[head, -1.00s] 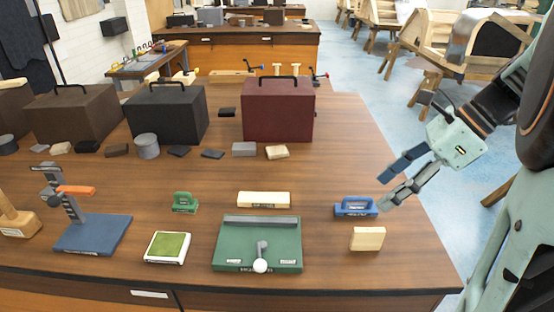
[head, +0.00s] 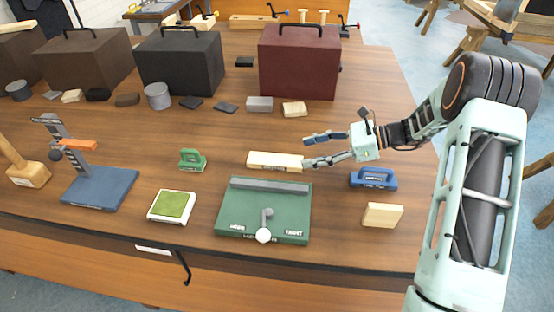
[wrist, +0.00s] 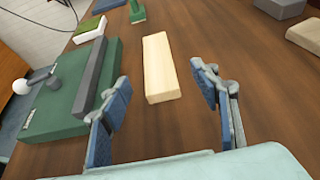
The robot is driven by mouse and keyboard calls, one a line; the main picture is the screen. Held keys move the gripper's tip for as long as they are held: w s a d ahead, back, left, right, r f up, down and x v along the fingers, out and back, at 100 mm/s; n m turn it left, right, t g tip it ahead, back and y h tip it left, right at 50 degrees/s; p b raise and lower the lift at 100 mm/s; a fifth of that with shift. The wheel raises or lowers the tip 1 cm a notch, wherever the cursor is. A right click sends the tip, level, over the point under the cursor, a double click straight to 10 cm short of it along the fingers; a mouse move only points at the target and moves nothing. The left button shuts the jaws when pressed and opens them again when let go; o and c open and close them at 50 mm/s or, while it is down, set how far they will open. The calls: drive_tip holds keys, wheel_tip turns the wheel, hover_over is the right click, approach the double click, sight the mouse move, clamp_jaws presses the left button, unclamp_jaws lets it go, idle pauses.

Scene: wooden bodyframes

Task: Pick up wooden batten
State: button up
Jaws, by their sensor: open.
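The wooden batten (head: 274,160) is a pale, long block with a small label on its front side. It lies flat on the brown table, just behind the green board. In the wrist view the batten (wrist: 161,66) lies ahead, lengthwise between the lines of the two fingers. My gripper (head: 309,150) is open and empty, reaching in from the right at the batten's right end. In the wrist view its blue-padded fingers (wrist: 159,77) stand apart on either side of the batten's near end, with no contact visible.
The green board (head: 290,200) with a grey bar and white knob is close in front. A blue handled tool (head: 373,179) and a pale block (head: 382,215) lie to the right. A green handled piece (head: 192,160) stands left. A dark red case (head: 298,65) stands behind.

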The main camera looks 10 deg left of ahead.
sight(277, 159)
drive_tip(key=x, duration=0.4)
drive_tip(key=p+x, duration=0.1)
drive_tip(key=x, duration=0.4)
drive_tip(key=shift+s+a+f+p, duration=0.15)
drive_tip(key=shift+s+a+p, duration=0.1)
drive_tip(key=shift+p, duration=0.05)
drive_tip(key=c, duration=1.3)
drive_tip(key=shift+c, duration=0.2)
